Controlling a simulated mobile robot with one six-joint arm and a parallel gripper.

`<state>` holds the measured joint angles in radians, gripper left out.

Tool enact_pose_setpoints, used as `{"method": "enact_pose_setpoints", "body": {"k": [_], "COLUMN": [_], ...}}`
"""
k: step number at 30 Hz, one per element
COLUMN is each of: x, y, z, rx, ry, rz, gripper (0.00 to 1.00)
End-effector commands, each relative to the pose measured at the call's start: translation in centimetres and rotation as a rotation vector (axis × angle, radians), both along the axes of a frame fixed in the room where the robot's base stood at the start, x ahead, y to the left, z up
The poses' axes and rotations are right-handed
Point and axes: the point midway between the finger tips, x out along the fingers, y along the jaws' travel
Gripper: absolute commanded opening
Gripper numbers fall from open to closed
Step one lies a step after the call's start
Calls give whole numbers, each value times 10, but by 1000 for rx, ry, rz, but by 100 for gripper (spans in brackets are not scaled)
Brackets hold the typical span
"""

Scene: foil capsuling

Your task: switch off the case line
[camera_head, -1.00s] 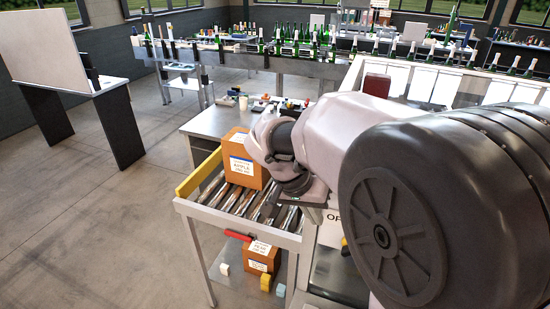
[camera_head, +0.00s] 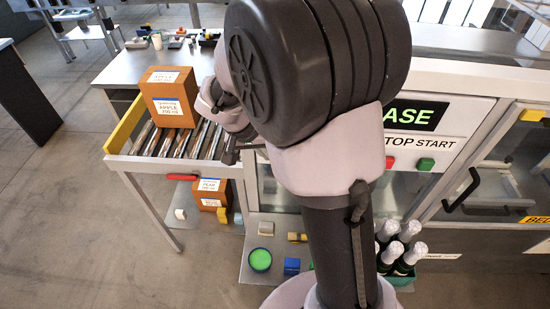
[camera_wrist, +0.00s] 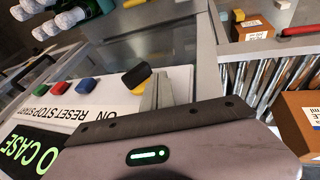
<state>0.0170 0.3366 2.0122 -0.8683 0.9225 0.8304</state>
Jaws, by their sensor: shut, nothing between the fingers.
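The case line's control panel (camera_head: 455,150) carries a dark display with green lettering (camera_head: 415,115), cut off by my arm to "ASE". A red stop button (camera_head: 390,162) and a green start button (camera_head: 426,164) sit below it. In the wrist view, the panel appears inverted, with a green button (camera_wrist: 43,97), a red button (camera_wrist: 55,115), a blue button (camera_wrist: 88,88) and a yellow-and-black rotary switch (camera_wrist: 136,76) near lettering ending "ON". My gripper (camera_wrist: 160,88) is shut and empty, its fingers beside the rotary switch; contact cannot be told. My arm hides the panel's left part in the head view.
An orange-brown box (camera_head: 168,97) stands on the roller conveyor (camera_head: 200,142) at left. A red handle (camera_head: 181,177) juts below it. Several foil-topped bottles (camera_head: 400,250) stand in a crate below the panel. A guarded door with a black handle (camera_head: 463,190) is at right.

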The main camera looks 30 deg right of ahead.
Motion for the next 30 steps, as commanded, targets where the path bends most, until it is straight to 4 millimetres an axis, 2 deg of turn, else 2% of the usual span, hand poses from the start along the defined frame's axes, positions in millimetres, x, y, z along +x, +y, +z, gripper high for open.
{"method": "enact_pose_setpoints", "body": {"k": [3, 8, 30], "x": [-8, -13, -12], "y": [-11, -18, -17], "z": [-10, -17, -20], "rx": [-1, 0, -56], "ry": [-1, -1, 36], "rz": [-1, 1, 1], "gripper": [0, 0, 0]}}
